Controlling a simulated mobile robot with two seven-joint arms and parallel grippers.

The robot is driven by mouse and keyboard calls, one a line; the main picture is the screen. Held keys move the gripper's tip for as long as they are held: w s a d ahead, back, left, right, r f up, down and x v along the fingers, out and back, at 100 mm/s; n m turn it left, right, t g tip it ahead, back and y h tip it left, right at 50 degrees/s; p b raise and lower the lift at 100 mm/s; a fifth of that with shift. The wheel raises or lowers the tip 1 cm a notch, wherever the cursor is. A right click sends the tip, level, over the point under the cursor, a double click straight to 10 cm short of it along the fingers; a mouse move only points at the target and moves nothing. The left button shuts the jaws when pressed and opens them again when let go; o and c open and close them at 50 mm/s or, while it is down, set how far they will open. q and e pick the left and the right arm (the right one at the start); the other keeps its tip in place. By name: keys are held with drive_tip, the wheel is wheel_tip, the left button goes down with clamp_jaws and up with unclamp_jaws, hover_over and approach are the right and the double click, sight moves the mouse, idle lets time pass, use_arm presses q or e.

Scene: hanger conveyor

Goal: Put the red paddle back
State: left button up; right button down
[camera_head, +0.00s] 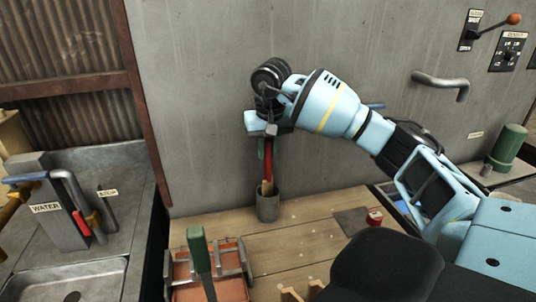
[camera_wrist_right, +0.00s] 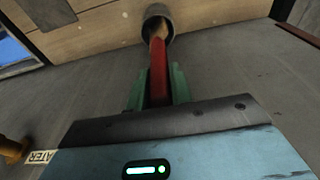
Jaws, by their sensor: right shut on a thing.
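The red paddle (camera_head: 268,168) is nearly upright with its pale wooden lower end at the mouth of a grey cylindrical cup (camera_head: 268,208). In the head view this end appears to be inside the cup's rim. My right gripper (camera_head: 266,148) is shut on the paddle's upper part, above the cup. In the right wrist view, the green fingers (camera_wrist_right: 158,88) lie on both sides of the red paddle (camera_wrist_right: 158,72), and its wooden end overlaps the opening of the cup (camera_wrist_right: 159,14). How deep it sits is hidden. My left gripper is not in view.
The cup stands on a wooden bench (camera_head: 310,232) against a grey wall. An orange metal-framed object (camera_head: 236,286) and an upright green handle (camera_head: 200,255) are at the front left. A small red object (camera_head: 374,217) is to the right. A metal sink (camera_head: 65,285) is at left.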

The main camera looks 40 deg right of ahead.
drive_tip(key=shift+f, duration=0.95)
drive_tip(key=shift+f, duration=0.2)
drive_tip(key=c, duration=1.3)
unclamp_jaws()
drive_tip(key=shift+o, duration=0.2)
drive_tip(key=shift+r, duration=0.15)
wheel_tip(320, 180, up, 12)
drive_tip(key=s, duration=0.1)
drive_tip(key=shift+s+a, duration=0.3)
drive_tip(key=shift+a, duration=0.15)
